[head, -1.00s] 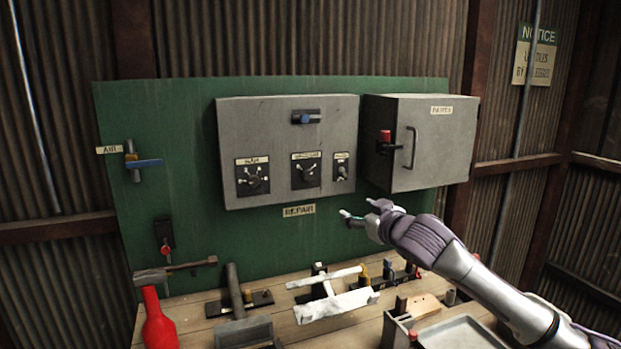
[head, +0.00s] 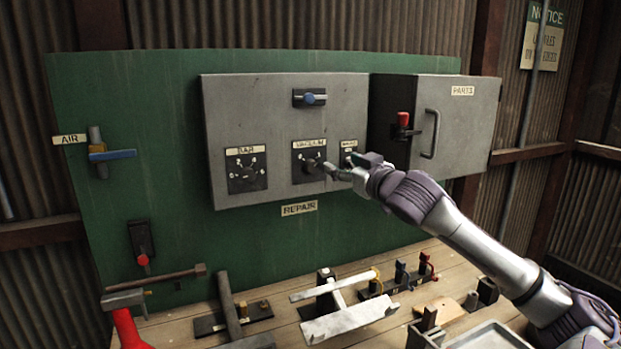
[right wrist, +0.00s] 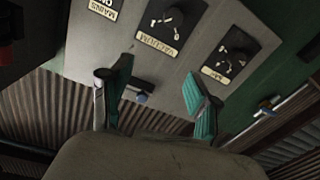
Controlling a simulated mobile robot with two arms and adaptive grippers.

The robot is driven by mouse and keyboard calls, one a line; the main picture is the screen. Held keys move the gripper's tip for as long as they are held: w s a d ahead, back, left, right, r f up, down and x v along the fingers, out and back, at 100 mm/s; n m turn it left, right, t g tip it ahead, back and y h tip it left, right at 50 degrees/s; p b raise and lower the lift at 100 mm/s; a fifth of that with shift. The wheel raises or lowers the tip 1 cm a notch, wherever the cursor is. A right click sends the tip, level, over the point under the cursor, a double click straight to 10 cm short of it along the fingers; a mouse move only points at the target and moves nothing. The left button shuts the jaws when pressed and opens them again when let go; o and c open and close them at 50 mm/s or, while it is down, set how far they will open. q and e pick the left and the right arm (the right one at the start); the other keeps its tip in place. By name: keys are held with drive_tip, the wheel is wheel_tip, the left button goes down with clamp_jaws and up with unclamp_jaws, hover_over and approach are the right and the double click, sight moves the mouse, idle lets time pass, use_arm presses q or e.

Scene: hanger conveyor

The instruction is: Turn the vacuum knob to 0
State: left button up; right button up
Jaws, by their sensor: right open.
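The vacuum knob (head: 312,165) is a dark dial on a black plate, under a pale label, in the middle of the lower row on the grey control box (head: 260,110). Its setting is too small to read. My right gripper (head: 345,166) is just right of the knob, its near finger close to the knob's right side; whether they touch I cannot tell. In the right wrist view the vacuum knob (right wrist: 172,20) appears upside down, beyond the two open, teal-padded fingers (right wrist: 157,72), with nothing between them. My left gripper is not in view.
A second dial (head: 247,172) is left of the vacuum knob, and a mains switch (head: 349,150) is partly hidden behind my gripper. The parts cabinet (head: 465,125) juts out at right. Tools crowd the bench below.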

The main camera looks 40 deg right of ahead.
sight(313, 168)
use_arm(q)
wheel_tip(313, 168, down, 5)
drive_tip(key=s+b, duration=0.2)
drive_tip(key=b, duration=0.2)
use_arm(e)
wheel_tip(313, 168, down, 5)
drive_tip(key=p+x, duration=0.8)
drive_tip(key=x, duration=0.5)
drive_tip(key=shift+w+r+p, duration=0.15)
drive_tip(key=shift+p, duration=0.2)
drive_tip(key=shift+w+d, duration=0.1)
drive_tip(key=shift+w, duration=0.3)
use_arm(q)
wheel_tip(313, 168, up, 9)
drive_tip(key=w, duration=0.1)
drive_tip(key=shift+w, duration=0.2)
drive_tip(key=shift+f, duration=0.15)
use_arm(e)
drive_tip(key=c, duration=1.2)
drive_tip(key=shift+o, duration=0.2)
